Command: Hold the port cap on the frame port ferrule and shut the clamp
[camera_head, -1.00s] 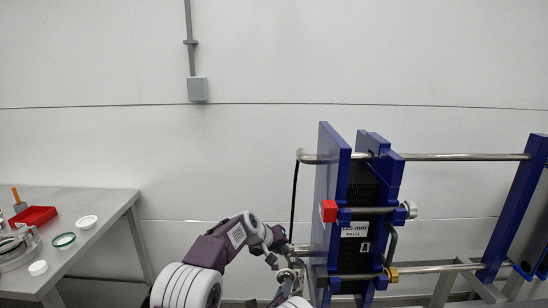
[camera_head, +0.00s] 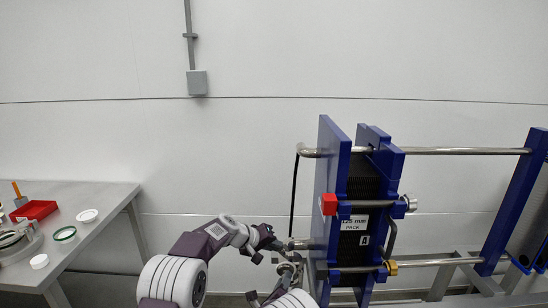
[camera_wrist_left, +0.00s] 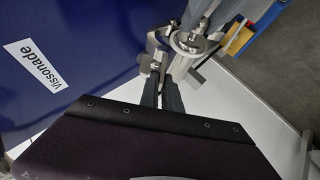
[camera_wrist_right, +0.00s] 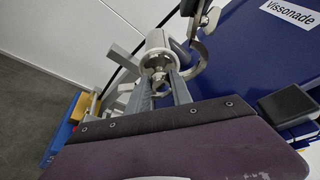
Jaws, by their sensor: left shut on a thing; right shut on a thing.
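The port cap (camera_wrist_right: 158,65) is a metal disc with a small knob. My right gripper (camera_wrist_right: 162,86) is shut on it, against the end of the frame port's metal pipe (camera_wrist_right: 155,42). The cap also shows in the left wrist view (camera_wrist_left: 188,42). The curved metal clamp (camera_wrist_right: 200,55) hangs beside the cap, its curved arm apart from the rim. My left gripper (camera_head: 274,246) appears shut on a clamp part (camera_wrist_left: 155,48). The ferrule seam is hidden, so I cannot tell whether the cap sits flush.
The blue frame plate (camera_head: 328,190) stands right beside the port, with a black hose (camera_head: 294,195) near it. A grey table (camera_head: 105,205) at the left bears a red tray (camera_head: 35,210) and several small parts. The floor between is clear.

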